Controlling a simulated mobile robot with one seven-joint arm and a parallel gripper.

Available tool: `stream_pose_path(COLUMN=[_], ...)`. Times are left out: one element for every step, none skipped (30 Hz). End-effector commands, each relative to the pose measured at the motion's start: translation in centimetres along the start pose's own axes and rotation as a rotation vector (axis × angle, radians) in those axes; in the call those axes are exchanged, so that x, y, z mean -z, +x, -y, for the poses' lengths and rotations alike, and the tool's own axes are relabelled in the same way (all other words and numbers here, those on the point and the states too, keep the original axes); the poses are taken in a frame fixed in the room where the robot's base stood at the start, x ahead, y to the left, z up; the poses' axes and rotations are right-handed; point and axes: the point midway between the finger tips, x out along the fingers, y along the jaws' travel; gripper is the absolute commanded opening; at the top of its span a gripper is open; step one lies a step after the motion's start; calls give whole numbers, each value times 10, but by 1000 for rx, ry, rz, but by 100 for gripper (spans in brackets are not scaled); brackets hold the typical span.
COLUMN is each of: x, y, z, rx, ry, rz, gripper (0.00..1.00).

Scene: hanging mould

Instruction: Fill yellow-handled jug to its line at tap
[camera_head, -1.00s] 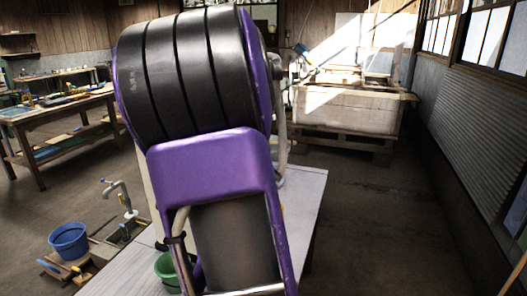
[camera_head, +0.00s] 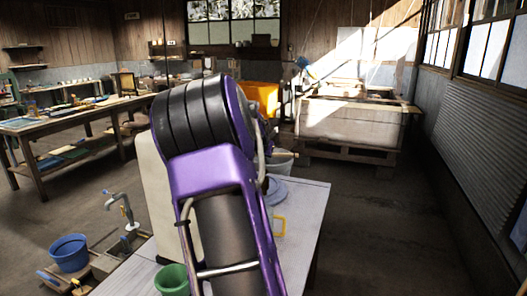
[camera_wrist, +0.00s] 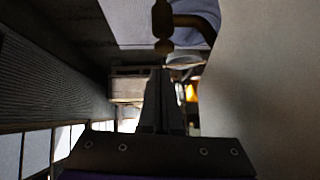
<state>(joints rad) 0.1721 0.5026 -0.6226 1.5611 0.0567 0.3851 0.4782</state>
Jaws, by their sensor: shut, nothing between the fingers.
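The yellow-handled jug shows only in part in the head view: its yellow handle (camera_head: 279,227) stands out on the pale table just right of my arm, and most of its body is hidden or too clear to make out. A grey tap (camera_head: 121,203) with a curved spout stands at the left of the table. My gripper (camera_wrist: 162,75) is shut and empty in the wrist view, its two fingers together, pointing away over the room. In the head view my arm hides the gripper, so its distance from the jug cannot be told.
The pale table (camera_head: 306,205) also bears a green bucket (camera_head: 172,279), a blue-grey round item (camera_head: 276,190) and a grey tub (camera_head: 281,162). A blue bucket (camera_head: 69,253) stands at the lower left. Open floor (camera_head: 380,220) lies to the right.

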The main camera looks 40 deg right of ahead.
Motion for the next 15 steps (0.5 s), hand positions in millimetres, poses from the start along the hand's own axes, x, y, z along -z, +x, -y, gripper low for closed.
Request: stream_pose_path(x=[-6,-8,-10,-12,-13,-15,-16,-16,-16,-17,-17,-17,-17,-16,-16], y=[5,8,10,11,13,14,15,15,16,16,16,16,16,16,16], z=[0,0,0,0,0,0,0,0,0,0,0,0,0,0,0], rx=[0,0,0,0,0,1,1,1,1,1,1,1,1,1,1], ry=[-1,-1,-1,-1,-1,-1,-1,-1,-1,0,0,0,0,0,0], rz=[0,0,0,-1,-1,-1,-2,-2,-2,-2,-2,-2,-2,-2,-2], gripper=[0,0,0,0,0,0,0,0,0,0,0,0,0,0,0])
